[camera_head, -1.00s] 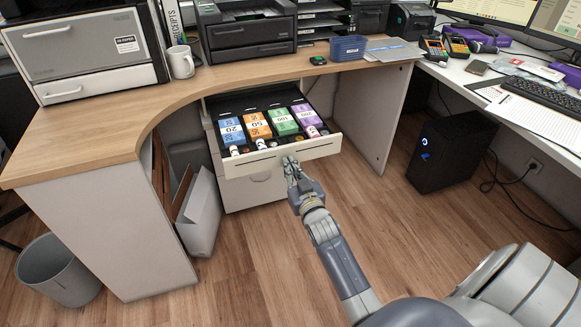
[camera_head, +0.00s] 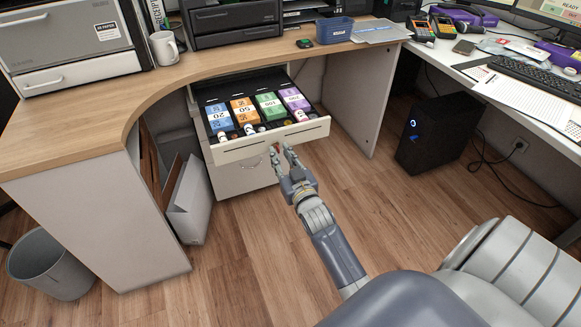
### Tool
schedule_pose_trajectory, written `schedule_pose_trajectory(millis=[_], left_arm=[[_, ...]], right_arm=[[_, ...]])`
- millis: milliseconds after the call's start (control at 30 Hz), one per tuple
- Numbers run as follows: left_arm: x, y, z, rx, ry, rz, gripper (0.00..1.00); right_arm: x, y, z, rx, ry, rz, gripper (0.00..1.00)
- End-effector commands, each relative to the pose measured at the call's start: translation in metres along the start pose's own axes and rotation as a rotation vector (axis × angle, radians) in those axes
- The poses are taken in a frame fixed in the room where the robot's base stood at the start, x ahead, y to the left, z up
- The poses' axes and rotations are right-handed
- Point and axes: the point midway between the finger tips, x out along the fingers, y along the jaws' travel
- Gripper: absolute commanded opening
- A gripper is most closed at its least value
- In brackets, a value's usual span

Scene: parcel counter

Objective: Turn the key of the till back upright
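The till drawer (camera_head: 238,153) is pulled out under the wooden counter, its pale front facing me. My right gripper (camera_head: 281,147) is just in front of the lower part of this drawer front, right of its middle. Its two fingers are spread apart and I see nothing held between them. A small reddish spot shows by the left fingertip; it is too small to tell whether it is the key. I cannot make out the key or its angle. My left gripper is not in view.
The open drawer holds colored banknote bundles (camera_head: 243,108) and coins. A closed cabinet drawer (camera_head: 235,180) is below it. The counter's side panel (camera_head: 362,95) stands to the right, with a black computer (camera_head: 438,138) beyond. Open floor lies in front.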

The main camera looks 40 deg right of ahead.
Motion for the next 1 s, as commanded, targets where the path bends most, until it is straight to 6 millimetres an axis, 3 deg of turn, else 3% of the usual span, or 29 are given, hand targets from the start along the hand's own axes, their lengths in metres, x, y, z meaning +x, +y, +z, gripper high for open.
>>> schedule_pose_trajectory(millis=[300,500,700,1000], left_arm=[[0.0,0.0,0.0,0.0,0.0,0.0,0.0],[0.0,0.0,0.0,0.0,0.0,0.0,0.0],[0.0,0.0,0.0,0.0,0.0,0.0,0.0],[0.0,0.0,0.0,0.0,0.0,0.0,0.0]], right_arm=[[-0.063,0.0,0.001,0.0,-0.003,0.001,0.23],[-0.091,0.0,0.001,-0.001,-0.003,0.001,0.23],[-0.102,0.0,0.001,0.0,-0.002,0.001,0.23],[-0.103,0.0,0.001,0.0,-0.001,0.0,0.23]])
